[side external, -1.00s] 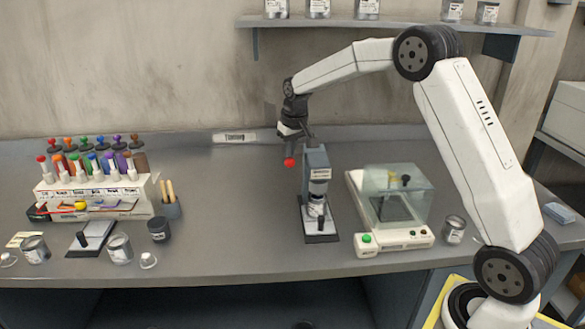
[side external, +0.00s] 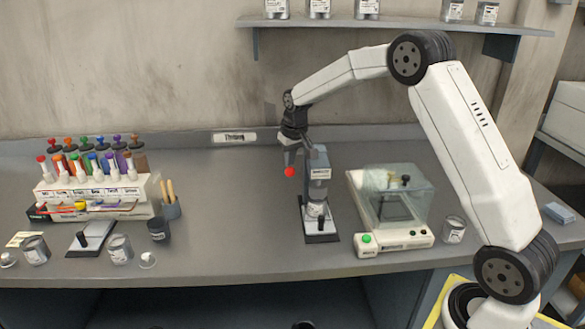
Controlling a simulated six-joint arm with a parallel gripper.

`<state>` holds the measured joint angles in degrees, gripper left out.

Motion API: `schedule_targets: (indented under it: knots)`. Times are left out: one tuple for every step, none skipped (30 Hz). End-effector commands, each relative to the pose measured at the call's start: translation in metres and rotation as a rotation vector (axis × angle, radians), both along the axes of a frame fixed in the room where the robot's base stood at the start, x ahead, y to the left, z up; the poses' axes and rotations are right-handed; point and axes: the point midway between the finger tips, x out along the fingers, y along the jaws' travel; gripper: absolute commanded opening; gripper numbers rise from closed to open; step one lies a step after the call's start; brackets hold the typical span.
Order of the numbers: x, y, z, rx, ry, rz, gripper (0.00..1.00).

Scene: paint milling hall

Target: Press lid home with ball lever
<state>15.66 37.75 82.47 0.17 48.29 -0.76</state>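The lid press (side external: 319,172) is a grey upright column on a base plate near the middle of the bench. Its lever ends in a red ball (side external: 289,171) that sticks out to the left of the column. A small can (side external: 315,211) stands on the press base under the ram; whether its lid sits flush is too small to tell. My gripper (side external: 289,155) points down just above the red ball, close to the left of the press head. The fingers are small and partly merge with the lever and press, so their opening and any contact with the ball are unclear.
A balance (side external: 395,238) with a clear cover stands right of the press, with a can (side external: 453,229) beyond it. A rack of coloured bottles (side external: 100,190), a brush pot (side external: 171,208) and several small cans are at left. The bench between rack and press is clear.

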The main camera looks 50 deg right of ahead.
Motion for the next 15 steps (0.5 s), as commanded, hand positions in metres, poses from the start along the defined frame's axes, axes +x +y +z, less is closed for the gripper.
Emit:
schedule_targets:
  knots:
    - [-0.001,0.000,-0.003,0.001,0.003,0.000,0.00]
    - [0.000,0.000,-0.003,0.001,0.003,0.000,0.00]
    - [-0.001,0.000,-0.004,0.001,0.003,0.000,0.00]
    - [-0.001,0.000,-0.005,0.001,0.003,0.000,0.00]
    - [-0.001,0.000,-0.006,0.001,0.003,0.000,0.00]
    - [-0.001,0.000,-0.007,0.001,0.003,0.000,0.00]
    - [-0.001,0.000,-0.008,0.001,0.003,0.000,0.00]
    - [-0.001,0.000,-0.009,0.001,0.003,0.000,0.00]
    - [-0.001,0.000,-0.010,0.001,0.003,0.000,0.00]
    - [-0.001,0.000,-0.011,0.001,0.003,0.000,0.00]
    - [-0.001,0.000,-0.011,0.001,0.002,0.000,0.00]
    - [0.000,0.000,-0.013,0.001,0.002,0.000,0.00]
    - [-0.001,0.000,-0.013,0.001,0.002,0.000,0.00]
    - [-0.001,0.000,-0.014,0.001,0.002,0.000,0.00]
    - [-0.001,0.000,-0.016,0.001,0.003,0.000,0.00]
